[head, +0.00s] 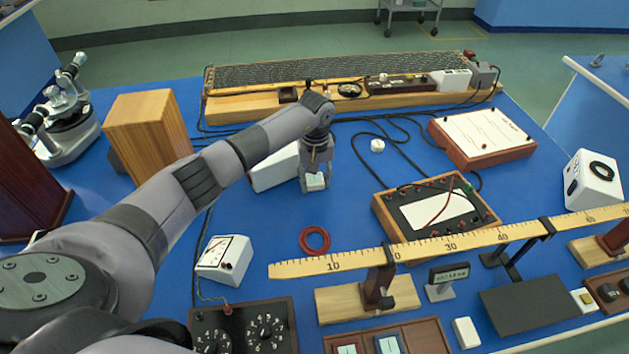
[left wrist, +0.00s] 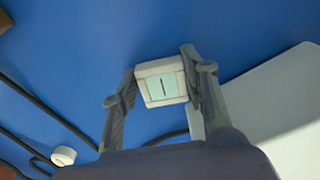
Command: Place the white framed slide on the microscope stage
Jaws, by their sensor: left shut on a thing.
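The white framed slide (head: 316,182) is a small white square with a pale cyan window. It also shows in the left wrist view (left wrist: 162,82), where a thin dark line runs down its window. My left gripper (head: 315,186) is shut on it, with a finger on each side, over the blue bench. A silver instrument (head: 62,118) with tubes and a round dark table stands at the far left. I cannot tell whether it is the microscope. My right gripper is not in view.
A wooden block (head: 150,135) stands between the silver instrument and my arm. A white box (head: 275,168) lies beside my gripper. A red ring (head: 314,240), a white meter (head: 223,262) and a long ruler (head: 360,257) are nearer. Black cables cross the bench behind.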

